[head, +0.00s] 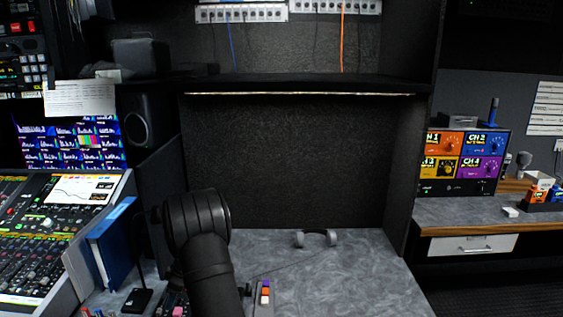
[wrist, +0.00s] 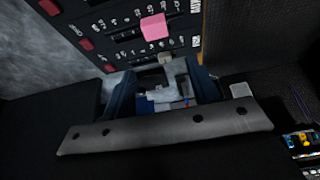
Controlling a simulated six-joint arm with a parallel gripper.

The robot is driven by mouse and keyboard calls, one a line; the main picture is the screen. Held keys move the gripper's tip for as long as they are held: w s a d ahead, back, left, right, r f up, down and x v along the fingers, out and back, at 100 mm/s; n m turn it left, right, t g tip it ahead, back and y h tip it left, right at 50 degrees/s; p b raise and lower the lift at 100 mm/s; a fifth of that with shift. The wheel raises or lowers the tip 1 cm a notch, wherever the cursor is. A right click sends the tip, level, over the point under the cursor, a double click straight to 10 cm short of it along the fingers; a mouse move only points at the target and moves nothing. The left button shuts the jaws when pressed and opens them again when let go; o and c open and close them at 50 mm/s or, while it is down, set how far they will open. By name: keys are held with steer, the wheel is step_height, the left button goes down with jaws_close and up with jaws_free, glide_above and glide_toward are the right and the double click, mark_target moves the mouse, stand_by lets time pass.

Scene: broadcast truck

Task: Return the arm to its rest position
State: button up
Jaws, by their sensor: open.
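My arm (head: 201,255), black and thick, rises from the bottom edge of the head view, left of the middle, over the grey marbled desk. The arm hides its own far end in that view. In the wrist view my gripper (wrist: 163,84) shows as two dark blue fingers, spread apart on either side of a small pale object that I cannot make out. Nothing is clearly held. The fingers point toward a black control panel (wrist: 125,40) with red buttons and a pink cap (wrist: 154,27). I cannot tell how far they are from it.
Grey headphones (head: 315,238) lie at the back of the desk (head: 350,275). A small strip of coloured blocks (head: 265,292) is right of my arm. A blue binder (head: 112,236) and mixing console (head: 45,240) stand left. The desk's right part is clear. A shelf (head: 300,85) hangs above.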

mark_target(178, 311)
steer(key=shift+r, duration=0.9)
steer(key=shift+f, duration=0.1)
step_height(178, 311, down, 8)
steer(key=shift+d+f, duration=0.15)
steer(key=shift+f, duration=0.1)
steer(key=v, duration=1.2)
steer(key=shift+r, duration=0.25)
